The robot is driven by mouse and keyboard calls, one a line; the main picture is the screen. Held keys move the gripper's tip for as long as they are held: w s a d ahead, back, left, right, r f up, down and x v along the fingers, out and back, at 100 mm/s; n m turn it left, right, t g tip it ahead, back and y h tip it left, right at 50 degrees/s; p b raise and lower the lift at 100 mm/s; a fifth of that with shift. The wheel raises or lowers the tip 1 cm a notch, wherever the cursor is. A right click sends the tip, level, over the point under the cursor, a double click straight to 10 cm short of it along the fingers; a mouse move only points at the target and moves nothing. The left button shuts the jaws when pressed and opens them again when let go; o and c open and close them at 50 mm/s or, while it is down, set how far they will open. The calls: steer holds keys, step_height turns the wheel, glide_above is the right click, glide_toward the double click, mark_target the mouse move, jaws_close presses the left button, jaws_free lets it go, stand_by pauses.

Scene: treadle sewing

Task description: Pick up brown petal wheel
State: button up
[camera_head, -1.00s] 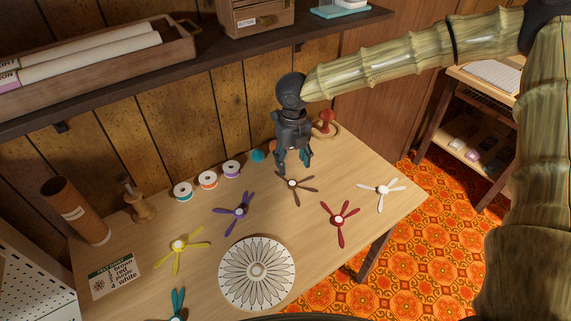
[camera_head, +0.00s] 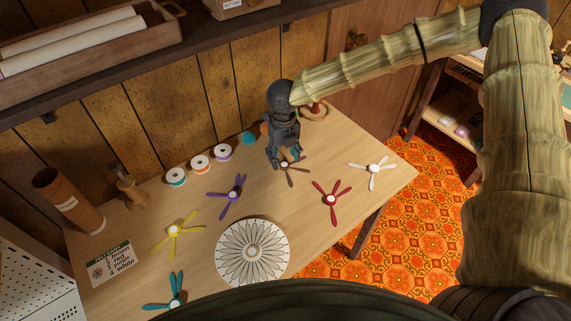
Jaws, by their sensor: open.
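The brown petal wheel (camera_head: 290,173) lies flat on the wooden table towards its back right. It has slim brown petals around a small pale hub. My gripper (camera_head: 284,162) points down right over it, with its fingers apart and nothing seen between them above the hub. The fingers hide part of the wheel's far petals. I cannot tell whether the fingertips touch the wheel or the table.
A red wheel (camera_head: 332,201), white wheel (camera_head: 373,168), purple wheel (camera_head: 234,194), yellow wheel (camera_head: 174,231) and teal wheel (camera_head: 174,292) lie around. A round patterned disc (camera_head: 253,252) is in front. Thread spools (camera_head: 200,164) line the back; a shelf (camera_head: 200,70) overhangs.

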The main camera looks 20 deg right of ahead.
steer(key=shift+d+f, duration=0.1)
steer(key=shift+f, duration=1.25)
steer(key=c, duration=0.9)
